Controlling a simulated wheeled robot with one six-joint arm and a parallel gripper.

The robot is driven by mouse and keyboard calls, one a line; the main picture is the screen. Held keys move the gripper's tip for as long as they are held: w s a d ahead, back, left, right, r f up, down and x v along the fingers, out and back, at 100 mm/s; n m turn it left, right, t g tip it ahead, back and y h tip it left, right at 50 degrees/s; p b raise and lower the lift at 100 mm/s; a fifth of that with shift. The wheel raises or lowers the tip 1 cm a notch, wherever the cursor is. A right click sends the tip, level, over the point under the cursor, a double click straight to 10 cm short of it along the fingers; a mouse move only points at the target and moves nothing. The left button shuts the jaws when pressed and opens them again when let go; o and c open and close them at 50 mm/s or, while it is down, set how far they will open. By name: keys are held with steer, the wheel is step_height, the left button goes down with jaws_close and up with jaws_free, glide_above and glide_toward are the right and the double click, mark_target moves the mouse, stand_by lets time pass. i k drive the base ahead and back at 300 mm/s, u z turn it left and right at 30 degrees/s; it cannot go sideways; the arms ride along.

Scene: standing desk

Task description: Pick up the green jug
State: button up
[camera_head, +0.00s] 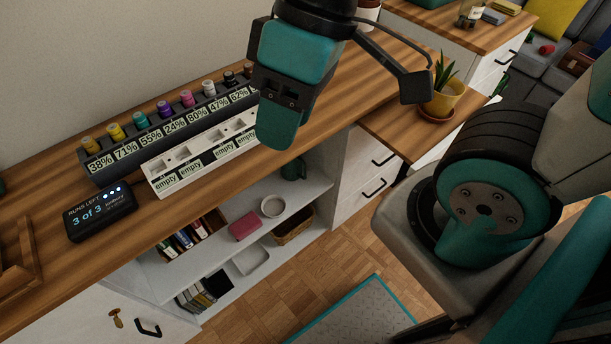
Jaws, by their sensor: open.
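A dark green jug (294,169) stands at the back right of the upper open shelf under the desk. It is small and shaded in the head view. My gripper (279,135) hangs from the top of the picture, its teal lower end just above and left of the jug in the image. The gripper is open, with nothing seen in it. It appears apart from the jug, though the depth between them is hard to judge.
A yellow plant pot (443,99) stands right.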

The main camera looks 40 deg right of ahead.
mark_target(292, 171)
steer(key=k, duration=0.15)
steer(key=z, duration=4.05)
steer(key=k, duration=0.9)
steer(key=u, duration=1.5)
